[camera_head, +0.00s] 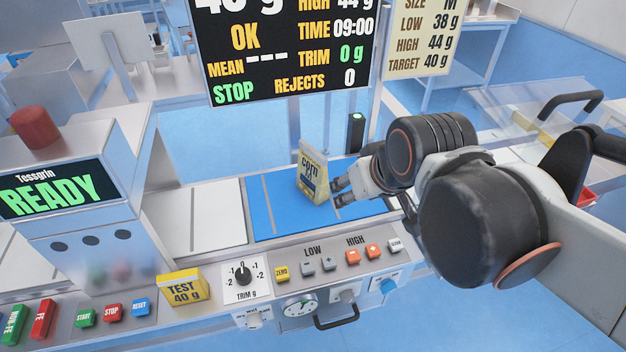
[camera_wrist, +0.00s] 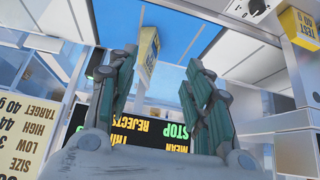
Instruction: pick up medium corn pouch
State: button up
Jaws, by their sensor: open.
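The corn pouch (camera_head: 313,174) is a small cream and yellow bag with dark lettering. It stands upright on the blue belt (camera_head: 268,208) in the head view. My gripper (camera_head: 338,191) is just to the right of the pouch, its fingers pointing left toward it. In the wrist view my gripper (camera_wrist: 158,95) is open, with one finger on each side. The pouch also shows there (camera_wrist: 146,47), ahead of the fingertips and closer to the left finger. Whether the left finger touches it I cannot tell.
A console with buttons and a trim knob (camera_head: 243,273) runs along the belt's front. A yellow test block (camera_head: 183,288) sits on it at left. A dark display (camera_head: 290,45) hangs behind the belt. A thin post with a green light (camera_head: 356,132) stands behind the pouch.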

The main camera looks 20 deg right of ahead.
jog(key=w+n+y+p, duration=0.1)
jog(key=w+n+p, duration=0.1)
jog(key=w, duration=1.2)
jog(key=n+y+p, duration=0.1)
jog(key=n, duration=0.1)
send_near(308, 157)
jog(key=r, duration=0.1)
jog(key=d+r, duration=0.1)
jog(key=r, duration=0.1)
jog(key=shift+s+d+r+g, duration=0.1)
jog(key=shift+d+r+g, duration=0.1)
jog(key=shift+g, duration=0.2)
jog(key=shift+w+f, duration=0.4)
jog(key=shift+f, duration=0.15)
jog(key=b+x, duration=0.2)
jog(key=x, duration=0.6)
jog(key=shift+a, duration=0.1)
jog(key=shift+s+b+x, duration=0.1)
jog(key=shift+b+x, duration=0.55)
jog(key=shift+x, duration=0.65)
jog(key=shift+s+b+x, duration=0.15)
jog(key=shift+b+x, duration=0.5)
jog(key=shift+x, duration=0.7)
jog(key=shift+a, duration=0.1)
grip_shut()
